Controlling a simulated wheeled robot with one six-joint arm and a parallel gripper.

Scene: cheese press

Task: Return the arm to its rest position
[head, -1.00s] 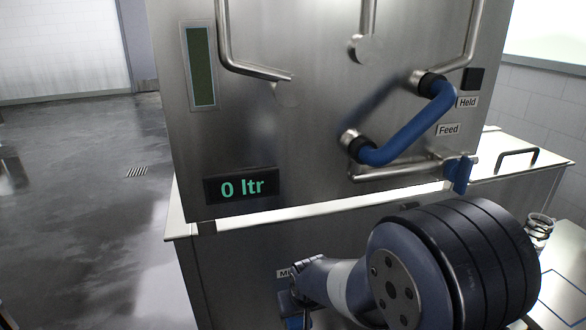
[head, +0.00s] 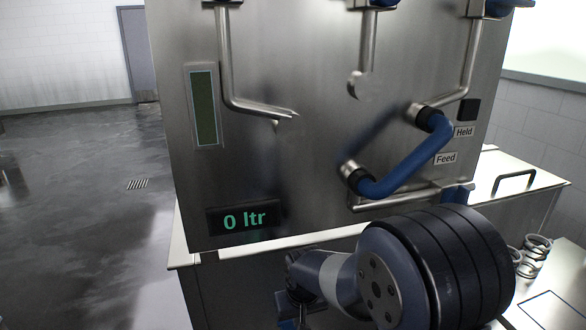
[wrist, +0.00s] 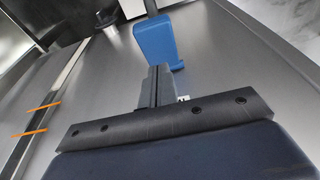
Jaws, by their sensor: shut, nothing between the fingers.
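My arm (head: 432,272) reaches in from the lower right of the head view, in front of the steel machine (head: 300,190). In the wrist view my gripper (wrist: 158,74) has its fingers together, with nothing between them. A blue handle (wrist: 154,42) shows just beyond the fingertips; whether they touch it I cannot tell. In the head view the gripper's end is low in the picture, mostly hidden behind the wrist joints and cut by the bottom edge.
The machine's panel carries steel pipes, a blue hose (head: 405,165) and a display (head: 243,219) reading "0 ltr". A bench with a handled lid (head: 515,181) stands at right, with metal coils (head: 532,254) near it. Open floor (head: 85,210) lies left.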

